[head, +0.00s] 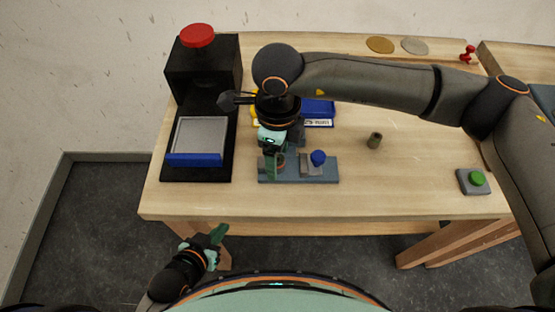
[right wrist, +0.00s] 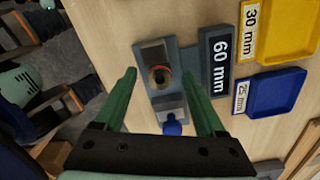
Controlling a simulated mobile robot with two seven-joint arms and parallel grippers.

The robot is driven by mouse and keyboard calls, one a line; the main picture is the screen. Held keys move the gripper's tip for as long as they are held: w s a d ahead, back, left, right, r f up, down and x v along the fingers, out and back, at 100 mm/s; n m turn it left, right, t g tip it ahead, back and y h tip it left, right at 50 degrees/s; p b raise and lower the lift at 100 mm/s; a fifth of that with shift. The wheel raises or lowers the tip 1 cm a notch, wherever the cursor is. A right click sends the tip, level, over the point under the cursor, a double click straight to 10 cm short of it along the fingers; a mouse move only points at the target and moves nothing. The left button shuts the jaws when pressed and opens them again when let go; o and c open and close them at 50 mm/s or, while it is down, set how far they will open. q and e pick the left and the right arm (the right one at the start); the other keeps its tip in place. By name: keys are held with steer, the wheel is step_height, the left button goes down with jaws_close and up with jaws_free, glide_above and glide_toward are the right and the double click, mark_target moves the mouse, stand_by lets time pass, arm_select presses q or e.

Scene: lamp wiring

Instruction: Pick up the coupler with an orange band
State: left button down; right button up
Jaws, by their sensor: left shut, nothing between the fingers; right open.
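The coupler with an orange band (right wrist: 160,75) sits in a grey block of the slate-blue fixture. In the right wrist view its round opening and orange ring show between my fingertips. In the head view the coupler (head: 281,161) is partly hidden by my right gripper (head: 272,172). That gripper, also in the right wrist view (right wrist: 160,78), points down over the fixture, open and empty, one green finger on each side of the coupler. I cannot tell how far above it the tips are. My left gripper (head: 219,233) is shut and empty off the table's front edge.
The fixture (head: 270,174) also carries a blue knob (head: 318,157). Behind are the 60 mm tray (right wrist: 213,45), a yellow 30 mm tray (right wrist: 280,25) and a blue tray (right wrist: 275,90). A black press (head: 203,75) stands left; a dark cylinder (head: 375,140) and green button (head: 477,178) are right.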

steer(key=shift+f, duration=0.6)
jaws_close()
